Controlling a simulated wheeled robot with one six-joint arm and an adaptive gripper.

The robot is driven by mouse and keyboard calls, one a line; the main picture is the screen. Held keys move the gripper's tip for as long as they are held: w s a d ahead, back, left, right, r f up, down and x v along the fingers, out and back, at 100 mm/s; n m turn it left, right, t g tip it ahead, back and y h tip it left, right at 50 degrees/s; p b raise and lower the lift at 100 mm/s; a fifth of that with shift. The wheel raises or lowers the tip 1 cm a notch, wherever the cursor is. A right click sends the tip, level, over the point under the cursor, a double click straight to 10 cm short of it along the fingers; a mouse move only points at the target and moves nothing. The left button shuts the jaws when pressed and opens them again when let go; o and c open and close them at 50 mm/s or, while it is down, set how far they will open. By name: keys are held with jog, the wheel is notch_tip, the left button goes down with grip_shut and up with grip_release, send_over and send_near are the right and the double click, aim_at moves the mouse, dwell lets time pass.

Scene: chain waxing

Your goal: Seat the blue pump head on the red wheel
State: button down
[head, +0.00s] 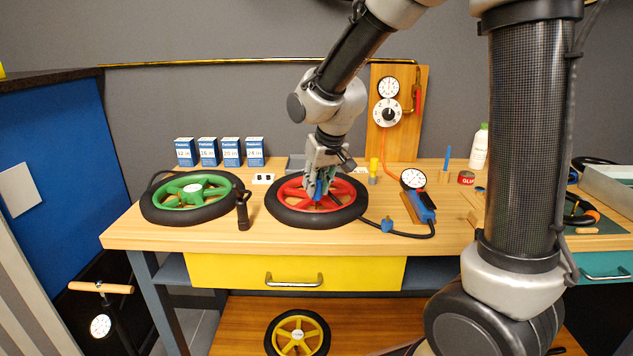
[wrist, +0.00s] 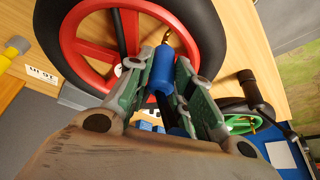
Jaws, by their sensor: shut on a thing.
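The red wheel (head: 287,192) with its black tyre lies flat on the bench. My gripper (head: 318,190) reaches down over its middle, with its fingers shut on the blue pump head (head: 319,188). In the wrist view the pump head (wrist: 160,72) is a blue cylinder between the two green-grey fingers. Its far end is in line with a brass valve stem (wrist: 167,36) at the inner side of the red rim (wrist: 75,30). The two look very close; I cannot tell whether they touch or overlap. The fingers hide part of the pump head.
A gauge pump (head: 420,200) with a black hose lies to the right, and a blue piece (head: 387,225) sits by the hose. Blue boxes (head: 208,152) stand behind.

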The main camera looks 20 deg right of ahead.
jog(key=c, duration=1.2)
grip_release()
jog(key=shift+r, duration=0.1)
jog(key=v, duration=1.1)
jog(key=shift+s+d+r, duration=0.15)
jog(key=shift+s+r, duration=0.1)
jog(key=shift+r, duration=0.1)
jog(key=shift+s, duration=0.1)
